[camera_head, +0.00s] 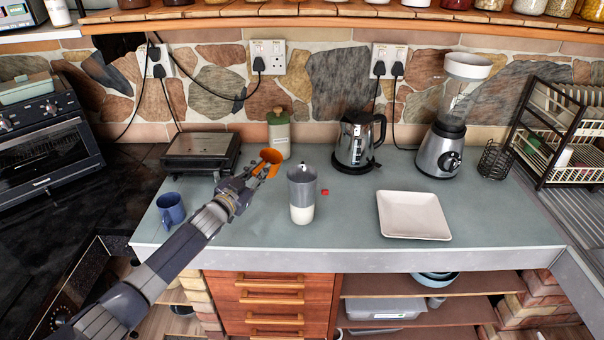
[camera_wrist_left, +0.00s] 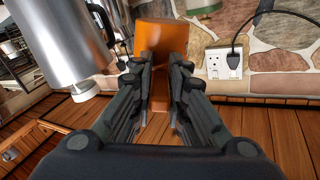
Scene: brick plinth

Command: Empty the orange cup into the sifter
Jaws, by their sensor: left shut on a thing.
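My left gripper (camera_head: 257,171) is shut on the orange cup (camera_head: 270,157), which is tilted and held above the counter. In the left wrist view the orange cup (camera_wrist_left: 160,38) sits between the two fingers of my left gripper (camera_wrist_left: 164,72). The sifter looks to be the grey and white cylinder (camera_head: 302,196) standing upright on the counter, just right of the cup and nearer the front. Its inside is mostly hidden. What the cup holds cannot be told. My right gripper is not in view.
A green-grey canister (camera_head: 279,134) stands behind the cup. A grill press (camera_head: 201,151) and a blue mug (camera_head: 171,208) are to the left. A kettle (camera_head: 359,142), blender (camera_head: 446,135) and white square plate (camera_head: 413,215) are to the right. The counter's front middle is clear.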

